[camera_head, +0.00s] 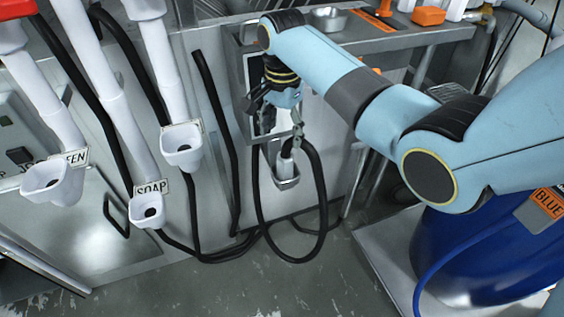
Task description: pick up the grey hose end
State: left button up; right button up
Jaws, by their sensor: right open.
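A pale grey hose end (287,149) stands in a small light holder (285,178) on the front of the metal cabinet, near the picture's middle. A black hose (322,190) loops down beside it to the floor. My right gripper (279,130) is open and points down just above the hose end, with its fingers close around its top. I cannot tell whether they touch it. The gripper and arm hide part of the cabinet front behind. My left gripper is not in view.
White funnel-shaped holders (182,147) hang at the left, with a SOAP label (152,188) by one. Black hoses run along the cabinet and floor. A blue drum (465,255) labelled BLUE stands at the lower right. A metal shelf with a steel bowl (328,18) is at the top.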

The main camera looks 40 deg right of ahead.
aim_at(285, 155)
notch_tip(285, 155, down, 5)
jog(key=shift+f+b, duration=0.1)
jog(key=shift+b, duration=0.35)
jog(key=f, duration=0.3)
jog(key=f+b, duration=0.1)
jog(key=f, duration=0.1)
jog(key=shift+s+d+f, duration=0.15)
jog(key=shift+d+f, duration=0.05)
jog(key=shift+d, duration=0.1)
jog(key=shift+r, duration=0.1)
grip_shut()
